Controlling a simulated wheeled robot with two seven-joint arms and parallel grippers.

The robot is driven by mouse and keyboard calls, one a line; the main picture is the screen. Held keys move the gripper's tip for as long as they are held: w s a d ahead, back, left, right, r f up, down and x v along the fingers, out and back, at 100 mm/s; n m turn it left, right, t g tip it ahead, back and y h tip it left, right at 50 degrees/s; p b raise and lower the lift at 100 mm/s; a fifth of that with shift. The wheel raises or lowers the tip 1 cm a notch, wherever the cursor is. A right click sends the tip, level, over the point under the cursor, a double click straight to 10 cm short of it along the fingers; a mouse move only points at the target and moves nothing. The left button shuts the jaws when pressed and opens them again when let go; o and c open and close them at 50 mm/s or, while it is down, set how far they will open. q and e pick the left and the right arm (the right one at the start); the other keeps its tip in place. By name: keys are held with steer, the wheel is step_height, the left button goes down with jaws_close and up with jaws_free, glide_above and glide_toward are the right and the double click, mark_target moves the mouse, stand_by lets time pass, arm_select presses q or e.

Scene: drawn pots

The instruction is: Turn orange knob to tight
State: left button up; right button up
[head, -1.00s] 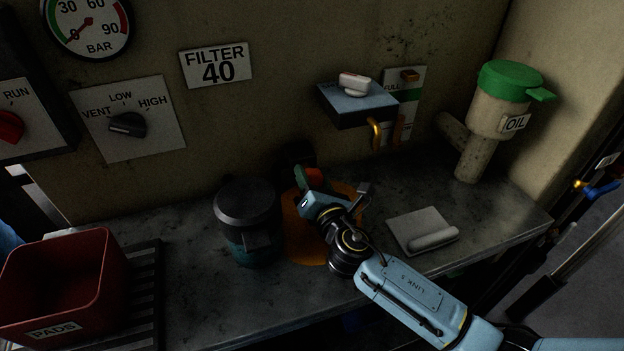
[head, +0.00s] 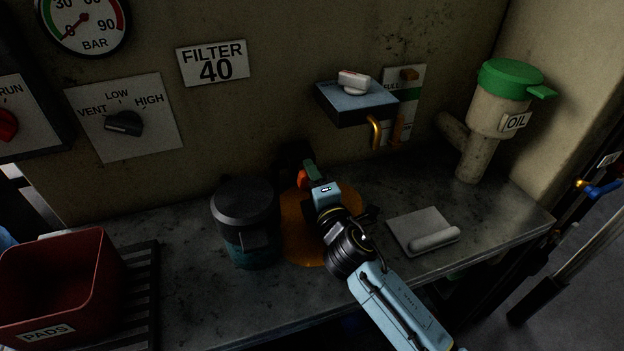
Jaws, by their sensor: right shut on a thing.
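The orange knob (head: 302,180) shows as a small orange-red piece beside the fingers of my right gripper (head: 312,176). The gripper is shut on it, and the fingers and wrist hide most of it. Any tight mark is hidden or too dark to read. My right arm comes in from the lower right, in front of a wide, round orange thing (head: 300,232) on the counter. My left gripper is not in view.
A dark lidded jar (head: 243,205) stands close to the left of my right wrist. A grey plate with a roller-like handle (head: 423,231) lies to the right. A wall shelf (head: 357,106) with a brass hook is above right. A red bin (head: 62,280) stands far left.

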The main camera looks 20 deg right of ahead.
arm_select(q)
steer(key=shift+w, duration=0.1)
arm_select(e)
steer(key=shift+m, duration=0.5)
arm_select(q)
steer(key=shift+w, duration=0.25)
arm_select(e)
steer(key=o, duration=1)
